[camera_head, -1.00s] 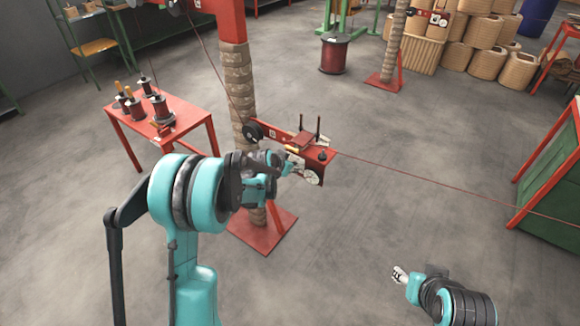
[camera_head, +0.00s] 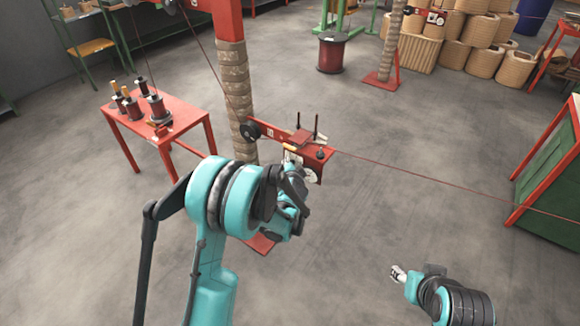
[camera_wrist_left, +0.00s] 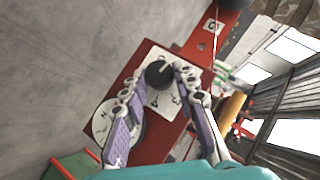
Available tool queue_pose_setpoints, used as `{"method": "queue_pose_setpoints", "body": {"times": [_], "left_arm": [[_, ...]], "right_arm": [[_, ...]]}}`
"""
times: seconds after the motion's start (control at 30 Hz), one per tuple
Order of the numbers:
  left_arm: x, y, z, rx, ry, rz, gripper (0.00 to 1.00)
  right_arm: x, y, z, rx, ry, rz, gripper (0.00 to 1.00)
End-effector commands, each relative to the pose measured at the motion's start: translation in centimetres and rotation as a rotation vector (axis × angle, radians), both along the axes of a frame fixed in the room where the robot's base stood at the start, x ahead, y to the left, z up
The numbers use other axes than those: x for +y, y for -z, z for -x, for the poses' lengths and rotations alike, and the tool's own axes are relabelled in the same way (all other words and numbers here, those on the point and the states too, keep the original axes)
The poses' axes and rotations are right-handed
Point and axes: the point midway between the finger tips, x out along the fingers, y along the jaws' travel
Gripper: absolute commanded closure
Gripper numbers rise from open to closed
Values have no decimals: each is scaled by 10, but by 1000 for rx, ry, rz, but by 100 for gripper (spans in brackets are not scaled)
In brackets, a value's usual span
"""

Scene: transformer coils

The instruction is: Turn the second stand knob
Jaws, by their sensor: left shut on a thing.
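The red stand (camera_head: 314,166) is a bar with a small box, fixed to a wrapped post. In the left wrist view, its red panel (camera_wrist_left: 172,142) bears a white marked plate (camera_wrist_left: 164,100) with a black knob (camera_wrist_left: 158,74), and a round white dial (camera_wrist_left: 104,117) lower left. My left gripper (camera_wrist_left: 157,84) has one finger on each side of the black knob and is shut on it. In the head view my left gripper (camera_head: 292,172) is at the panel, and my arm hides the knob. My right gripper (camera_head: 398,273) hangs over bare floor, too small to read.
A red wire (camera_head: 430,176) runs from the stand to the right, past a green and red frame (camera_head: 545,170). A red table (camera_head: 165,130) with several spools stands left. The wrapped post (camera_head: 236,95) is close behind my left arm. Floor at front right is clear.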

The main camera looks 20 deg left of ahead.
Motion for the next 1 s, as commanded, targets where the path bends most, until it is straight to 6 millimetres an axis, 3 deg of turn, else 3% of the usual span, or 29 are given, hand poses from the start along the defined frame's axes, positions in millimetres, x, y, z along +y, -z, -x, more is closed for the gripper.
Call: {"method": "queue_pose_setpoints", "body": {"times": [0.57,0.6,1.0], "left_arm": [[0,1,1,-8,-1,-29,100],[0,1,1,-8,-1,-29,63],[-3,-3,6,-9,0,-28,63]], "right_arm": [[0,0,0,0,0,0,55],[0,0,0,0,0,0,55],[0,0,0,0,0,0,55]]}}
